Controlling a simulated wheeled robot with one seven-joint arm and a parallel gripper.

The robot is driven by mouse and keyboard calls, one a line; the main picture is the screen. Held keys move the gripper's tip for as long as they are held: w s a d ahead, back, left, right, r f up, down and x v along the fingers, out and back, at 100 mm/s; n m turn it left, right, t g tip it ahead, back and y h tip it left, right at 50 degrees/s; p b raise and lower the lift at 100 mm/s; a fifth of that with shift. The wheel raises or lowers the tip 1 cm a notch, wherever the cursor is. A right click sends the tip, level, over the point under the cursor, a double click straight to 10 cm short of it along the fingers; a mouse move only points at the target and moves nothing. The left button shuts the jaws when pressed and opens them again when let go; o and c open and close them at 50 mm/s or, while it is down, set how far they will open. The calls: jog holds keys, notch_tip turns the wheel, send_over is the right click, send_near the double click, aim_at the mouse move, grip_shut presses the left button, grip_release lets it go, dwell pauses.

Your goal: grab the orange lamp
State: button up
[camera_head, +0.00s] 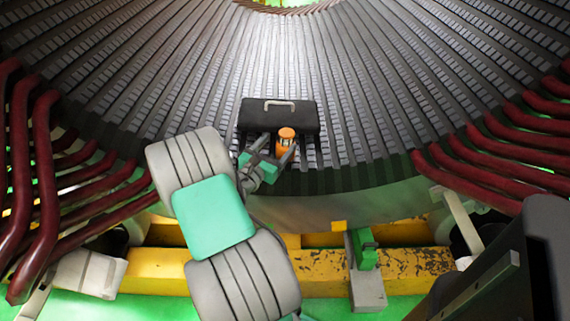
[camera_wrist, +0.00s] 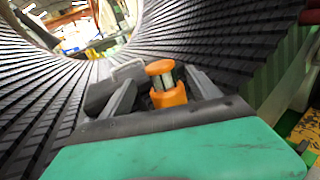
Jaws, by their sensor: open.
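The orange lamp (camera_head: 286,136) stands upright on the ribbed inner surface of the stator, in front of a black case. In the wrist view the lamp (camera_wrist: 168,97) shows an orange cap, a clear middle and an orange base. My gripper (camera_head: 274,158) reaches in from the lower left. In the wrist view the two fingers of my gripper (camera_wrist: 165,92) stand apart, one on each side of the lamp. I cannot tell whether either finger touches it. The lowest part of the lamp is hidden behind the gripper's front edge.
The black case (camera_head: 262,114) with a light handle stands right behind the lamp. The ribbed stator wall (camera_head: 200,70) curves up on both sides. Dark red bars (camera_head: 510,150) line the left and right. A yellow beam (camera_head: 400,262) runs below the stator's front edge.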

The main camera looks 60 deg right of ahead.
aim_at(290, 131)
jog(key=shift+n, duration=0.3)
jog(key=d+b, duration=0.1)
jog(key=d, duration=0.7)
jog(key=shift+s+f, duration=0.1)
jog(key=shift+s, duration=0.05)
grip_shut()
